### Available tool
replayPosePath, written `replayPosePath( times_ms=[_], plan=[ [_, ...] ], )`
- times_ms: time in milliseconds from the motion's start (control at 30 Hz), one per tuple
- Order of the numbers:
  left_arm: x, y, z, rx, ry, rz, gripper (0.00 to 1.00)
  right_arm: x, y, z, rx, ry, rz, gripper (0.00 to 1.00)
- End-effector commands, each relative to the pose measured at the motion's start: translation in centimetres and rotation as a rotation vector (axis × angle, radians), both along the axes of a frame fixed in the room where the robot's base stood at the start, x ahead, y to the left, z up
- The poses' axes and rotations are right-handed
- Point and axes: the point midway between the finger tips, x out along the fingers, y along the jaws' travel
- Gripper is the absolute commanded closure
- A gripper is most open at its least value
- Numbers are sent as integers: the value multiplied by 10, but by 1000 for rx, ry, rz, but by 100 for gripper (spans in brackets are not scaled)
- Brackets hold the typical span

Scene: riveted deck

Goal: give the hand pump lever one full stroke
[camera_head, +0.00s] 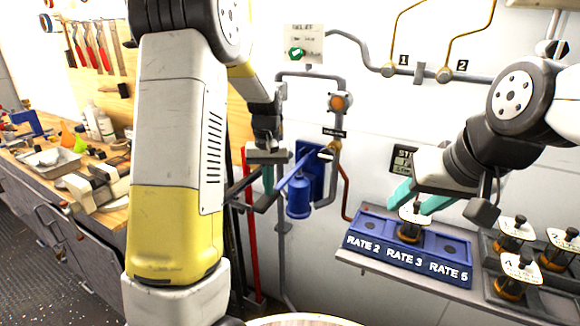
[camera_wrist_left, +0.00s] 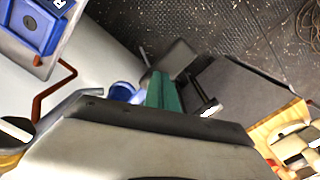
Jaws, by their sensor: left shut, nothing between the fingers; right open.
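The hand pump (camera_head: 298,203) is a blue cylinder on a blue wall plate, in the middle of the head view. Its lever (camera_head: 295,172) is a blue bar slanting down to the left from the pump's top, with a dark end. My left gripper (camera_head: 268,182) is shut and empty, its teal fingers pointing down close beside the lever. I cannot tell whether they touch it. In the left wrist view the closed fingers (camera_wrist_left: 165,92) show next to part of the blue pump (camera_wrist_left: 122,92). My right gripper (camera_head: 420,204) is open above the blue rate tray.
The blue rate tray (camera_head: 367,256) sits on a shelf below the right gripper, with a tagged plunger piece (camera_head: 410,224) in its middle slot. Several similar pieces stand in a dark rack at right. Pipes run along the wall; a cluttered workbench (camera_head: 100,215) stands at left.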

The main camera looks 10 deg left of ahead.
Motion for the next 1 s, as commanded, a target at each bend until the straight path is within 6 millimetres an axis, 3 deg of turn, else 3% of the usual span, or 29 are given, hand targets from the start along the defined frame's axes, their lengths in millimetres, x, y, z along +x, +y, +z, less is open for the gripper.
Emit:
replayPosePath(
  times_ms=[367,467,1000],
  plan=[
    [-1,0,-36,1,4,0,100,0,0,0,0,0,0,55],
    [-1,0,-35,1,2,0,100,0,0,0,0,0,0,55],
    [1,1,27,1,-3,1,100,0,0,0,0,0,0,55]
  ],
)
